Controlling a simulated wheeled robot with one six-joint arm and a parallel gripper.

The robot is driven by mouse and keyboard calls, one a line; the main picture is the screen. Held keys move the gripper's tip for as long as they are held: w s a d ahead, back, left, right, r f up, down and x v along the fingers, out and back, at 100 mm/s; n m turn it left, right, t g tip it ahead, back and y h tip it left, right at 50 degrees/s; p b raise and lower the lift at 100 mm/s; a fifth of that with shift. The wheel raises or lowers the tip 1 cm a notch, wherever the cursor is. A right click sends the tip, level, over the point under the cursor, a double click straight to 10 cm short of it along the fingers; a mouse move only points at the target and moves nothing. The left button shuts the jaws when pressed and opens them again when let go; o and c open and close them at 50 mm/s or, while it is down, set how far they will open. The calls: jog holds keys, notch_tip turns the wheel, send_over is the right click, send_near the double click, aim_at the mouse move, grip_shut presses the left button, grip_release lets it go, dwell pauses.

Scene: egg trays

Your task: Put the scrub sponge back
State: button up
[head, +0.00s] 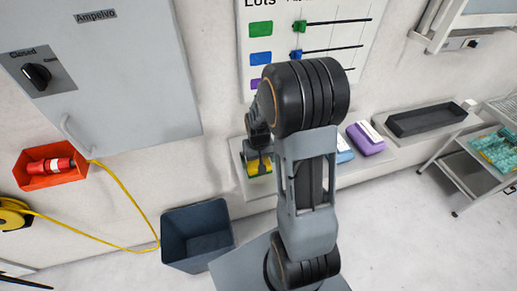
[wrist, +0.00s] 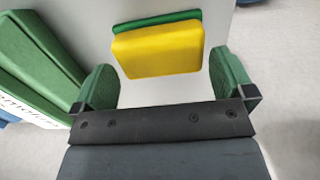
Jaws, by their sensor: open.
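The scrub sponge (wrist: 158,48), yellow with a green layer along its far side, lies on a pale surface in the wrist view. My gripper (wrist: 162,68) is open, with one green finger on each side of the sponge's near end. The sponge lies mostly beyond the fingertips, and no contact shows. In the head view, yellow and green of the sponge (head: 259,168) show at the left end of the wall shelf, partly hidden by my gripper (head: 257,157).
Green objects (wrist: 35,65), one with a white label, stand left of my gripper in the wrist view. A purple box (head: 365,139), a light blue item (head: 344,151) and a dark tray (head: 425,119) sit along the shelf (head: 393,145). A dark bin (head: 197,238) stands below.

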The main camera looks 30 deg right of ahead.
notch_tip(320, 180, up, 9)
jog(key=s+a+r+n+t, duration=0.2)
jog(key=s+a+r+t, duration=0.2)
jog(key=s+a+r, duration=0.4)
notch_tip(320, 180, up, 2)
jog(key=shift+s+r+t, duration=0.1)
jog(key=shift+s+t, duration=0.2)
jog(key=shift+s, duration=0.85)
jog(key=shift+a, duration=0.1)
